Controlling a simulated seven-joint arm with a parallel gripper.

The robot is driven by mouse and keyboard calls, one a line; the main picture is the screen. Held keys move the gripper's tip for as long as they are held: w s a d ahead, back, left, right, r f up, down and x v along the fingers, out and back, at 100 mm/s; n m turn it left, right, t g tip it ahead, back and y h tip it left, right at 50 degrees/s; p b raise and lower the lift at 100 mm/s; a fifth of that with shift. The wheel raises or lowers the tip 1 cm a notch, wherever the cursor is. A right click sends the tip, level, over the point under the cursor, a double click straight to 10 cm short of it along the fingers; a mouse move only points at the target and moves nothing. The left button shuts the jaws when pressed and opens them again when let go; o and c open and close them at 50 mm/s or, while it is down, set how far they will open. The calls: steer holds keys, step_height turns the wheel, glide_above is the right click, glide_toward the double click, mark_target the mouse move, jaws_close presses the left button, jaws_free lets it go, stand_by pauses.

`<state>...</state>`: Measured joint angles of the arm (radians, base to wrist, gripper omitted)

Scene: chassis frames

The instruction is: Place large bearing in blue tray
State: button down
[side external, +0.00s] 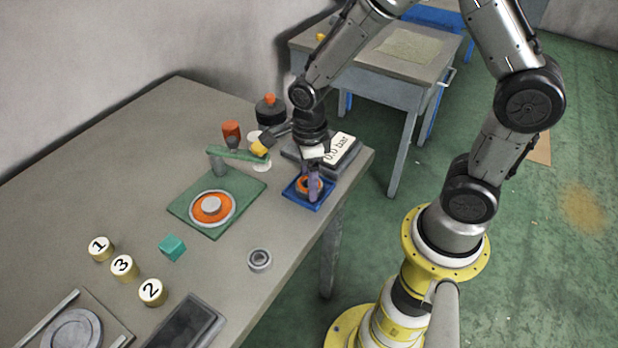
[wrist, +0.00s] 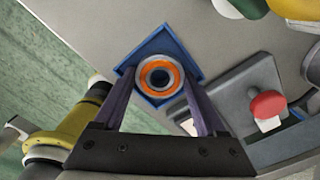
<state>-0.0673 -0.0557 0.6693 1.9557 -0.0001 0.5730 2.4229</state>
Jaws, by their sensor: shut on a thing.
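The large bearing (wrist: 160,77), a metal ring with an orange band and a dark centre hole, is between my fingers in the wrist view. My gripper (wrist: 158,80) is shut on it, one purple-grey finger on each side. The square blue tray (wrist: 152,43) is directly behind the bearing. In the side view the bearing (side external: 303,185) shows orange at the tray (side external: 296,195), partly hidden by my gripper (side external: 313,186), which points down there. I cannot tell whether the bearing touches the tray floor.
A scale (side external: 343,150) is just behind the tray. A green fixture (side external: 180,208) with an orange disc stands left. A small metal bearing (side external: 259,260), a teal cube (side external: 173,247) and numbered cylinders (side external: 123,268) lie nearer. The table's right edge is close to the tray.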

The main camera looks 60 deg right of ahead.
steer(key=shift+f, duration=0.1)
steer(key=shift+c, duration=1.1)
jaws_free()
step_height(320, 180, up, 12)
steer(key=s+d+r+n+t, duration=0.1)
steer(key=s+r+n, duration=0.3)
steer(key=n, duration=0.9)
steer(key=s+d+r+n+t, duration=0.1)
steer(key=s+r+n+t, duration=0.3)
steer(key=s+n, duration=0.5)
steer(key=n, duration=0.5)
steer(key=shift+s+r+t, duration=0.2)
steer(key=shift+s+t, duration=0.1)
